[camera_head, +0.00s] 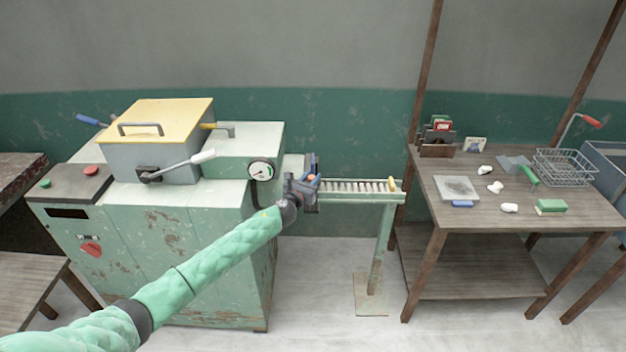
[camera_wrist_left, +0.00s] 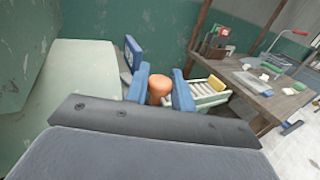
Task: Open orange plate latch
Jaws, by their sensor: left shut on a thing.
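My left gripper (camera_head: 312,182) is at the machine's right side, where the roller conveyor meets it. In the left wrist view its two blue fingers (camera_wrist_left: 165,92) are closed around an orange rounded knob (camera_wrist_left: 160,86), which I take to be the orange plate latch. In the head view the gripper covers most of that spot, and whatever plate the knob belongs to is hidden. My right gripper is not in either view.
The green machine (camera_head: 180,235) has a yellow lid (camera_head: 160,115), a white-gripped lever (camera_head: 185,165) and a gauge (camera_head: 261,171). The roller conveyor (camera_head: 360,187) runs right towards a wooden table (camera_head: 550,210) holding a wire basket (camera_head: 565,168) and white lumps.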

